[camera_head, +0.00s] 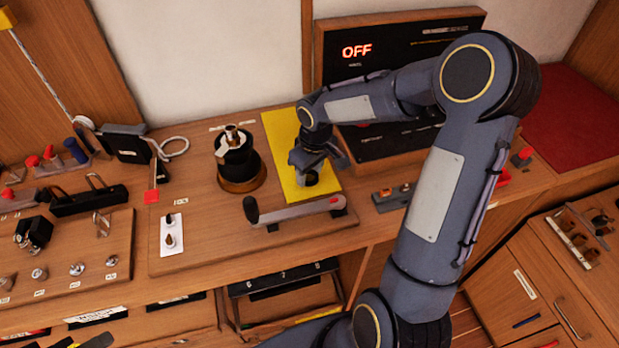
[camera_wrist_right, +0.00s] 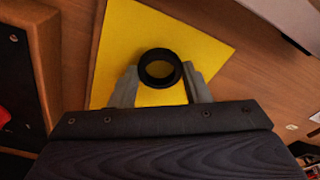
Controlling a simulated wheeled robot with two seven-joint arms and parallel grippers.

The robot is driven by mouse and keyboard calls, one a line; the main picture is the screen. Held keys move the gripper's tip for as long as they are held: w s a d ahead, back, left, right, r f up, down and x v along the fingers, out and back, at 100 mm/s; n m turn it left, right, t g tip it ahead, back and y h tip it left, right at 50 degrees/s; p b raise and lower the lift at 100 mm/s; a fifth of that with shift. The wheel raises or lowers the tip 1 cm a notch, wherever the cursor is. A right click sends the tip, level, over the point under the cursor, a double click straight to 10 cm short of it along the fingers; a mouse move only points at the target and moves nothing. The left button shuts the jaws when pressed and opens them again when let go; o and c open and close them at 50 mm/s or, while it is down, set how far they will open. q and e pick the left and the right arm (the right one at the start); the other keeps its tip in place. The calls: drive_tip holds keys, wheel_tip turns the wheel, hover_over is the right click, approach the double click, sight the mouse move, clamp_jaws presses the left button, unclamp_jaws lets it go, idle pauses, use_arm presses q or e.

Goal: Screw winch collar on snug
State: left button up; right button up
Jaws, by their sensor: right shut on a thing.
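The winch collar (camera_wrist_right: 159,69) is a black ring. It sits between the fingers of my right gripper (camera_wrist_right: 160,88), which is shut on it over the yellow mat (camera_head: 276,128). In the head view my right gripper (camera_head: 312,172) points down at the mat, and the collar shows dark below it. I cannot tell whether the collar touches the mat. The winch (camera_head: 237,160) stands upright to the left, a black drum on a brass base with a metal top. My left gripper is not in view.
A winch handle (camera_head: 295,209) lies in front of the mat. A white plate with two small pegs (camera_head: 172,234) lies at the left. A panel reading OFF (camera_head: 400,45) stands behind my right arm.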

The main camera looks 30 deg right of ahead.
drive_tip(key=shift+r, duration=0.2)
drive_tip(key=shift+r+p, duration=0.9)
drive_tip(key=shift+r, duration=0.2)
drive_tip(key=shift+f, duration=0.1)
